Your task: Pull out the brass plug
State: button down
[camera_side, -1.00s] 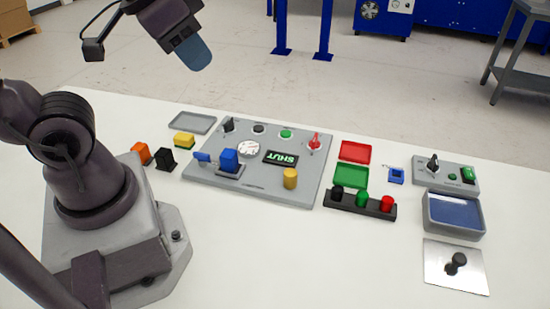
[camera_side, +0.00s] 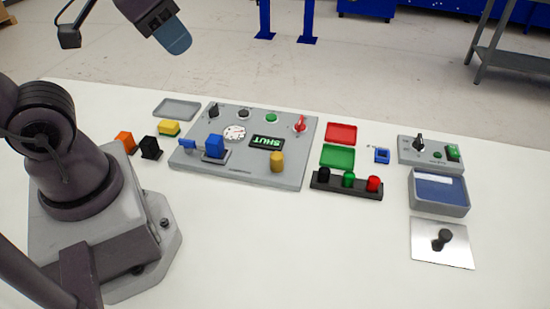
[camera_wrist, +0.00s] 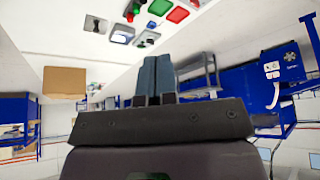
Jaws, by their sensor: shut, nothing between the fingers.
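The brass plug (camera_side: 277,162) is a short gold-yellow cylinder. It stands upright at the front right of a grey panel (camera_side: 240,174) on the white table in the side view. My gripper (camera_side: 178,46) is high above the table at the upper left, well apart from the plug. Its blue fingers are together with nothing between them. The fingers (camera_wrist: 155,75) also show side by side in the wrist view. That view looks out past the table to the room, and I cannot make out the plug in it.
The panel also bears a blue block (camera_side: 214,146), a red switch (camera_side: 300,124), a gauge (camera_side: 235,133) and a display reading SHUT (camera_side: 267,142). To its right are red and green trays (camera_side: 338,156) and a rack of coloured pegs (camera_side: 347,183). The front table is clear.

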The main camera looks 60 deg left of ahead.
dwell(0.3)
jog(key=c, duration=1.3)
grip_release()
jog(key=shift+f, duration=0.15)
jog(key=o, duration=0.3)
jog(key=shift+w+f+g, duration=0.15)
jog(key=shift+f+g, duration=0.15)
jog(key=shift+f, duration=0.05)
jog(key=shift+o, duration=1.2)
jog(key=w+f+n+g, duration=0.1)
jog(key=w+f+g, duration=0.3)
jog(key=w+f, duration=0.2)
jog(key=shift+w+a+f, duration=0.25)
jog(key=shift+a+f, duration=0.05)
jog(key=shift+f, duration=0.65)
jog(key=w+f+n, duration=0.2)
jog(key=w+f, duration=0.1)
jog(key=f, duration=0.1)
jog(key=w+f+n, duration=0.2)
jog(key=w+f, duration=0.1)
jog(key=f, duration=0.2)
jog(key=w+f+n+g, duration=0.1)
jog(key=w+f+n, duration=0.2)
jog(key=w+f, duration=0.1)
jog(key=shift+a+f, duration=0.15)
jog(key=shift+a, duration=0.25)
jog(key=shift+w+n, duration=0.2)
jog(key=shift+n, duration=0.3)
